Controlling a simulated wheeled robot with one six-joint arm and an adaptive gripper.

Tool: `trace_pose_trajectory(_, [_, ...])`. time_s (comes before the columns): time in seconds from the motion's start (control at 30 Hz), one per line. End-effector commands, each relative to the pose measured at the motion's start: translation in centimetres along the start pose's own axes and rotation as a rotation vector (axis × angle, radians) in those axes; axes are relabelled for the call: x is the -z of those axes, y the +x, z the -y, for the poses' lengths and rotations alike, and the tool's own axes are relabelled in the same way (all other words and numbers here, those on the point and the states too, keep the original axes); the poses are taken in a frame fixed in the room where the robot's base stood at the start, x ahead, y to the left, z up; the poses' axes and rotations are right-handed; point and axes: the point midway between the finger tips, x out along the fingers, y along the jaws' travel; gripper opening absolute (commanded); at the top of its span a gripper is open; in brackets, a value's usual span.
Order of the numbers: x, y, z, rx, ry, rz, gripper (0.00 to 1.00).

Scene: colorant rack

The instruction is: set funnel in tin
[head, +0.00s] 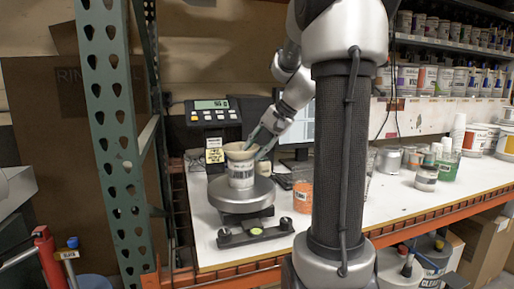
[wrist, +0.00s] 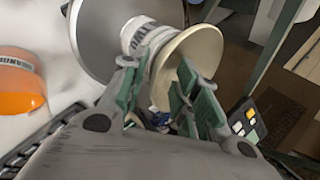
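The tin (head: 242,176), white with a printed label, stands upright on the round scale plate. The cream funnel (head: 240,150) sits at the tin's top with its wide mouth up; its lower end is hidden, apparently inside the tin. In the wrist view the tin (wrist: 143,36) and funnel (wrist: 190,50) line up end to end. My gripper (head: 259,143) is at the funnel's right side. In the wrist view my gripper (wrist: 158,78) has its green fingers apart, on either side of the funnel's near edge. I cannot tell whether either finger touches it.
The scale plate (head: 241,194) is on the white bench, with its display (head: 213,112) behind. An orange container (head: 303,196) stands to the right, also in the wrist view (wrist: 20,80). A green rack post (head: 112,130) rises at left. More cups and a tin (head: 426,179) stand farther right.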

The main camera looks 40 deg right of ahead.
Motion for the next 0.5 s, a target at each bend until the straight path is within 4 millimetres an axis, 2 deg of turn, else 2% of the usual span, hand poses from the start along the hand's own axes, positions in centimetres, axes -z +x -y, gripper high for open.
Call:
trace_pose_trajectory(0.17, [0.0, -0.3, 0.3, 0.000, -0.002, -0.001, 0.31])
trace_pose_trajectory(0.27, [0.1, -1.4, 0.8, 0.000, -0.002, -0.002, 0.31])
trace_pose_trajectory(0.5, [0.1, -6.9, 0.7, 0.001, 0.000, -0.005, 0.31])
